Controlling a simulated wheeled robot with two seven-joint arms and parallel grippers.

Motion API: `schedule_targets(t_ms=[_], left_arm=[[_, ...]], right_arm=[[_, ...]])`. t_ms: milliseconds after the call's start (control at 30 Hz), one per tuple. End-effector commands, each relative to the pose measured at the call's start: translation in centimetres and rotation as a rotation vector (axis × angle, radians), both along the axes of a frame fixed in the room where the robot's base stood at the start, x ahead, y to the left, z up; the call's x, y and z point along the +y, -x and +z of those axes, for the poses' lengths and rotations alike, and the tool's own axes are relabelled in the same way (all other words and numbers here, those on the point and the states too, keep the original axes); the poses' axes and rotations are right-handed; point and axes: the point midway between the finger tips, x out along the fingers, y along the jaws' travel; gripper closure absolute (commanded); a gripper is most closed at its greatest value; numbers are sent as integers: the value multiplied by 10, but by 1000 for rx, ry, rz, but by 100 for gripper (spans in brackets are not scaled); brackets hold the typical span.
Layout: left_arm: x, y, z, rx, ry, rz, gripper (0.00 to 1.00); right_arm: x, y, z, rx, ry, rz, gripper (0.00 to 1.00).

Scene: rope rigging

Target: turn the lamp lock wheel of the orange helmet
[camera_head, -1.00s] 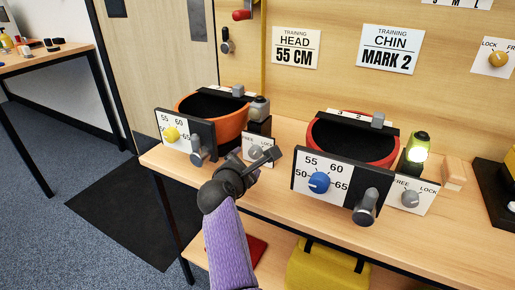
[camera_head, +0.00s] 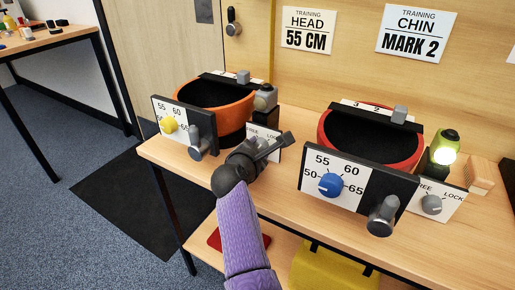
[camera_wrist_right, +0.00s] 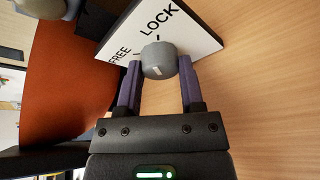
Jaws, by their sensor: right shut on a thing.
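The orange helmet (camera_head: 235,124) stands on the bench at the left, with a size plate and yellow knob (camera_head: 169,124) on its front. Its lamp (camera_head: 265,97) is grey and unlit. Beside it is the white FREE/LOCK plate (camera_head: 277,130), partly hidden by my right gripper (camera_head: 279,143). In the right wrist view the grey lamp lock wheel (camera_wrist_right: 159,60) sits on that plate between my right gripper's two fingers (camera_wrist_right: 159,80), which are shut on it. Its pale mark is on the side toward the gripper. My left gripper is not in view.
A red helmet (camera_head: 410,156) with a blue knob (camera_head: 331,184), a lit lamp (camera_head: 444,147) and its own grey lock wheel (camera_head: 431,205) stands to the right. A wooden block (camera_head: 481,175) is beyond it. Signs on the wall read HEAD 55 CM (camera_head: 307,30) and CHIN MARK 2 (camera_head: 417,35).

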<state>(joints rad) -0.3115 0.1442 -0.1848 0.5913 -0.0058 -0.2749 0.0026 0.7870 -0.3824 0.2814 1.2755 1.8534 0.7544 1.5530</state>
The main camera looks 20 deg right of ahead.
Motion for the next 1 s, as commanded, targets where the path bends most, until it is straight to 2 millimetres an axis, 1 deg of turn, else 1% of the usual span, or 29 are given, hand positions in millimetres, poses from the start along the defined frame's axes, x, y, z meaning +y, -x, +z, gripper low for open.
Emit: schedule_targets(t_ms=[267, 600, 1000], left_arm=[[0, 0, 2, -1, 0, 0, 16], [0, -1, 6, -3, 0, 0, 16], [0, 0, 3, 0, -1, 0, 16]], right_arm=[[1, 0, 0, 52, 37, 0, 100], [1, -2, 1, 242, 186, 0, 100], [2, -3, 0, 430, 335, 0, 100]])
